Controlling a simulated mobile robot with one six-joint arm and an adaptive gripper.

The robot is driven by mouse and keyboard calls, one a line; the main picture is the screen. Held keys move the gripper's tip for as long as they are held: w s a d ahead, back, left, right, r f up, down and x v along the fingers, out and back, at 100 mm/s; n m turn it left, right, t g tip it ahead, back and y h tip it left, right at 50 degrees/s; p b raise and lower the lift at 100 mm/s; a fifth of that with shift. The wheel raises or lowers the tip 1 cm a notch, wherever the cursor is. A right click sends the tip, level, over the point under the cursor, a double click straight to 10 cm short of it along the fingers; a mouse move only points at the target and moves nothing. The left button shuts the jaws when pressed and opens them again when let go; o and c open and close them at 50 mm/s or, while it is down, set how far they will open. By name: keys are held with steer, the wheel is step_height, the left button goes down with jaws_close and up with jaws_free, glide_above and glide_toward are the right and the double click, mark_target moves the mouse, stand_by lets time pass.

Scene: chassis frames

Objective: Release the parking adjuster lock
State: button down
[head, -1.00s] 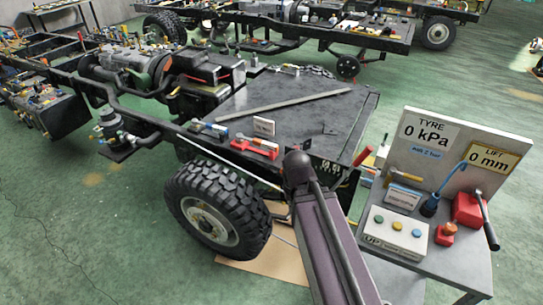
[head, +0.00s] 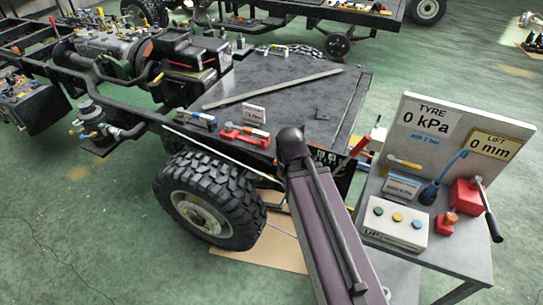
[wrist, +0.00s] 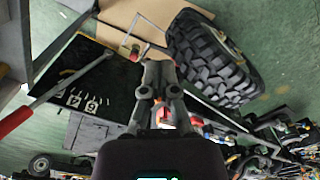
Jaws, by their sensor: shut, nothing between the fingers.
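My gripper (wrist: 158,68) is in the wrist view, its two fingers together with nothing visible between them. It points toward the area beside the tyre (wrist: 212,58). A small red and green part (wrist: 134,50) shows just left of the fingertips, apparently beyond them. I cannot tell which part is the parking adjuster lock. In the head view the black chassis deck (head: 285,90) carries a red part (head: 243,134) and a small white sign (head: 254,114) too small to read.
The wheel (head: 210,200) stands at the chassis side over a brown sheet (head: 265,250). At right a bench (head: 440,262) holds a button box (head: 396,224), a red jack-like unit (head: 466,197) and a board (head: 425,118) reading 0 kPa and 0 mm.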

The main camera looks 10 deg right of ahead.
steer(key=w+f+n+t+y+b, duration=0.1)
steer(key=w+f+n+b, duration=0.2)
steer(key=w, duration=1.1)
steer(key=w+d+f+n+t+y+b, duration=0.1)
steer(key=w+n, duration=0.6)
steer(key=w, duration=0.8)
step_height(320, 180, down, 2)
steer(key=y+b, duration=0.1)
steer(key=b, duration=0.2)
steer(key=shift+d+t, duration=0.2)
steer(key=shift+t, duration=0.1)
steer(key=shift+f+b, duration=0.25)
steer(key=shift+b, duration=0.1)
step_height(320, 180, down, 10)
steer(key=b, duration=0.9)
steer(key=shift+s+d+b, duration=0.15)
steer(key=shift+s+b, duration=0.05)
steer(key=shift+b, duration=0.2)
steer(key=shift+s+a+n, duration=0.1)
steer(key=shift+a+n, duration=0.1)
steer(key=shift+n, duration=0.1)
